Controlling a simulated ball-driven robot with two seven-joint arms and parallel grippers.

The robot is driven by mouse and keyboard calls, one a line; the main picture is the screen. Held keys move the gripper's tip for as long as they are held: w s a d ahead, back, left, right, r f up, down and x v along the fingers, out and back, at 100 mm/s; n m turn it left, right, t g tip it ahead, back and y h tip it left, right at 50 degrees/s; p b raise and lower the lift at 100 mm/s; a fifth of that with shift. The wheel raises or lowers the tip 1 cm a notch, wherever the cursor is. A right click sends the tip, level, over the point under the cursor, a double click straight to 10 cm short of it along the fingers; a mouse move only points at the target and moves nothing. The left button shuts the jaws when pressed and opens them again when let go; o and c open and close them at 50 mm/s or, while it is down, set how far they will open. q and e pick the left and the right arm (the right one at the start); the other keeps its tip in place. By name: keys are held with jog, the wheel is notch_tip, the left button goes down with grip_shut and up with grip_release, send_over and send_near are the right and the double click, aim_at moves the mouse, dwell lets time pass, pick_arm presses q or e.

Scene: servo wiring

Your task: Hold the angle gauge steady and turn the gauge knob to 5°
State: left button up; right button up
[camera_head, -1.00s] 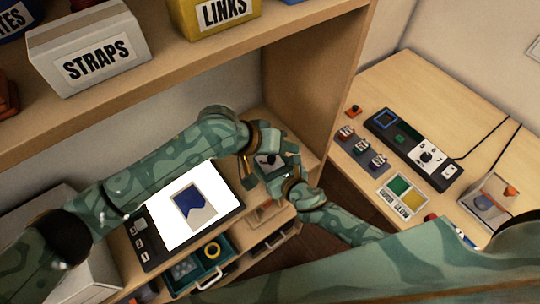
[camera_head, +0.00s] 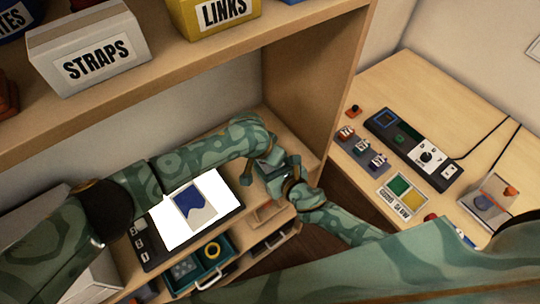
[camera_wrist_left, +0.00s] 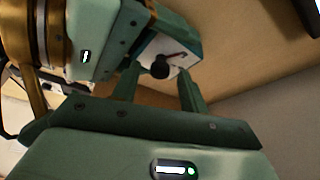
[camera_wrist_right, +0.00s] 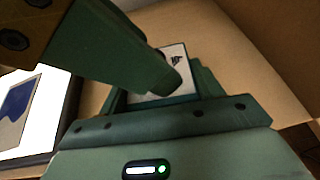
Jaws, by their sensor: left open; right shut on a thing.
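A left finger hides part of that face. In the head view my left gripper (camera_head: 259,174) and right gripper (camera_head: 282,174) meet, largely hiding the gauge.
A tablet (camera_head: 222,222) lies on the lower shelf board, with a teal tray (camera_head: 228,258) below it. Shelf wood is close around the grippers. A STRAPS box (camera_head: 90,60) stands on the shelf above. The right-hand desk holds a control box (camera_head: 427,157) and several small parts.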

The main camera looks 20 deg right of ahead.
pick_arm(q)
jog(key=shift+w+d+f, duration=0.1)
jog(key=shift+f, duration=0.35)
grip_shut()
jog(key=shift+m, duration=0.3)
jog(key=m+g, duration=0.1)
jog(key=m, duration=0.1)
jog(key=m+h, duration=0.1)
jog(key=m, duration=0.1)
jog(key=shift+w+m+g, duration=0.2)
jog(key=shift+m+g, duration=0.1)
jog(key=shift+g, duration=0.1)
jog(key=m, duration=0.1)
jog(key=m+g, duration=0.1)
jog(key=m, duration=0.2)
jog(key=shift+w+r+m+g, duration=0.1)
jog(key=shift+w+m+g, duration=0.15)
jog(key=shift+m+g, duration=0.05)
jog(key=shift+m, duration=0.4)
